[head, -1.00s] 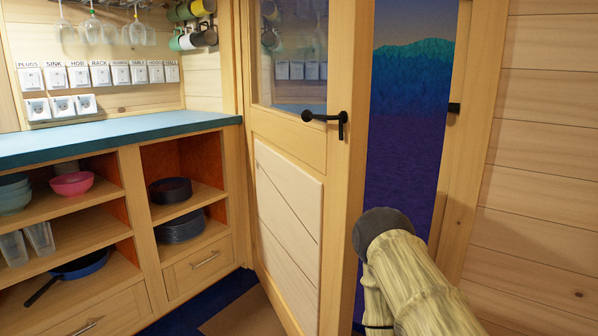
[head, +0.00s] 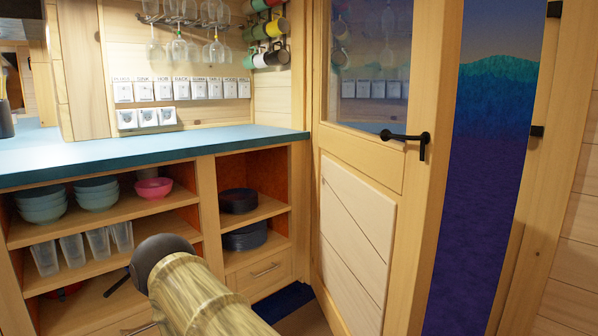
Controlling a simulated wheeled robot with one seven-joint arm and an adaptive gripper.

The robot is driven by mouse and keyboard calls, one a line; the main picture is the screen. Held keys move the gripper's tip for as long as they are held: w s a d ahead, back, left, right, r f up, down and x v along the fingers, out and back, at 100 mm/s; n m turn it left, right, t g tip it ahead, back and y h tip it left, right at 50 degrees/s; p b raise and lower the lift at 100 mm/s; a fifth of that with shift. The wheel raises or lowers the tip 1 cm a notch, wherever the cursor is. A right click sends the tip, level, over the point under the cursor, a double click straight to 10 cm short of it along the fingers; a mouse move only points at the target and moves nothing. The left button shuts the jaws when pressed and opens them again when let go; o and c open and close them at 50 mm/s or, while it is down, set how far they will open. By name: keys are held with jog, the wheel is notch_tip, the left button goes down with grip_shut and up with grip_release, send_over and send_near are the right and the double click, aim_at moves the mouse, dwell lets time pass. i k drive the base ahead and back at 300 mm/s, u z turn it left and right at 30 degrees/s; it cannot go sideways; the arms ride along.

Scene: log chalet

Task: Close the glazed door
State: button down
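The glazed door (head: 362,190) stands ajar at the right of the head view, with a glass pane (head: 367,65) above and a light wooden panel below. Its black lever handle (head: 408,138) is on the right side. An open gap between the door's edge and the frame (head: 560,130) shows a dark purple and teal outside (head: 490,160). Part of my arm shows at the lower middle, in front of the shelves and left of the door, apart from it. My gripper cannot be made out in this view.
A blue-topped counter (head: 150,148) with open shelves of bowls, cups and dark plates stands left of the door. Glasses (head: 185,45) and mugs (head: 270,40) hang above it. A dark mat (head: 285,303) lies on the floor by the door.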

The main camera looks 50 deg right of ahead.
aim_at(376, 208)
jog(key=u, duration=0.45)
jog(key=i, duration=0.6)
jog(key=z, duration=2.85)
